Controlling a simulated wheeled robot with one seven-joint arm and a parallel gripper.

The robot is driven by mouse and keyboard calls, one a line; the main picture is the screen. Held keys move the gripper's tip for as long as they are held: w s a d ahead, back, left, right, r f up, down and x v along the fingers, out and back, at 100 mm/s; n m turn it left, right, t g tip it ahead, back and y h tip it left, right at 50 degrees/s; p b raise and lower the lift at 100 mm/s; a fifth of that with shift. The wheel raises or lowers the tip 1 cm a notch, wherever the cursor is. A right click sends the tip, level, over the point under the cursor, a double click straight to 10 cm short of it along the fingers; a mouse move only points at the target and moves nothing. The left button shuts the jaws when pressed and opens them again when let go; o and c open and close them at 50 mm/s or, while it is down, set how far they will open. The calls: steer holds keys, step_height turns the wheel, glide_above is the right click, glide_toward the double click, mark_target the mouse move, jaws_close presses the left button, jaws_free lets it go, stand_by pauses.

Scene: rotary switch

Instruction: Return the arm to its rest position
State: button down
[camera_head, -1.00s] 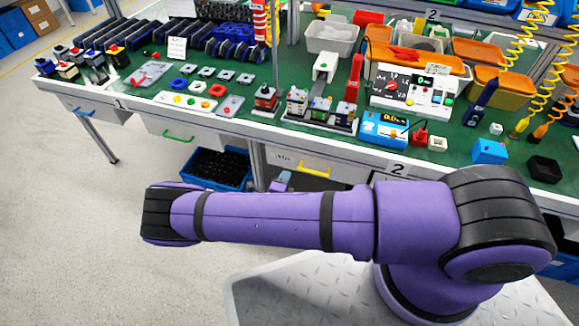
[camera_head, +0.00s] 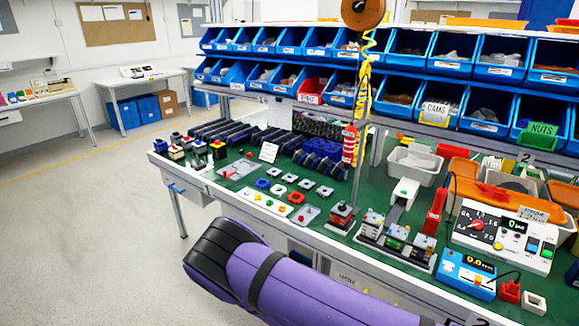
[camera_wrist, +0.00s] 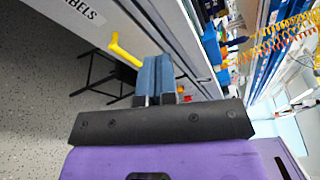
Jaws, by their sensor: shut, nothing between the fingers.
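My purple arm crosses the bottom of the head view, in front of the bench. Its black-banded joint is nearest the bench's left part, and my gripper is out of that view. In the wrist view my gripper (camera_wrist: 157,62) shows two blue-grey fingers side by side, shut, with nothing seen between them. They point toward the drawer fronts under the bench, which appear sideways. A yellow drawer handle (camera_wrist: 125,53) lies just left of the fingers in that view. I cannot tell the exact gap to it.
The green bench (camera_head: 230,199) holds switches, small parts, a white meter panel (camera_head: 503,236) and a blue instrument (camera_head: 467,274). Blue bins (camera_head: 497,56) line the shelves above. The floor at left (camera_head: 90,240) is clear.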

steer(key=s+d+r+m+g+y, duration=0.1)
steer(key=d+r+m+g+y, duration=0.2)
steer(key=r+m, duration=0.7)
steer(key=s+d+r+m+g+y, duration=0.15)
steer(key=d+r+m+g, duration=0.35)
steer(key=r, duration=0.9)
steer(key=s+d+r+m+g+y, duration=0.1)
steer(key=s+r+m+g+y, duration=0.15)
steer(key=r+m, duration=0.8)
steer(key=s+d+r+m+t+y, duration=0.2)
steer(key=s+r+m+y, duration=0.1)
steer(key=s+r+m, duration=0.4)
steer(key=s+d+r+m+t+y, duration=0.3)
steer(key=s+r+m, duration=0.4)
steer(key=s+r, duration=0.7)
steer(key=shift+s+d, duration=0.15)
steer(key=shift+s, duration=0.1)
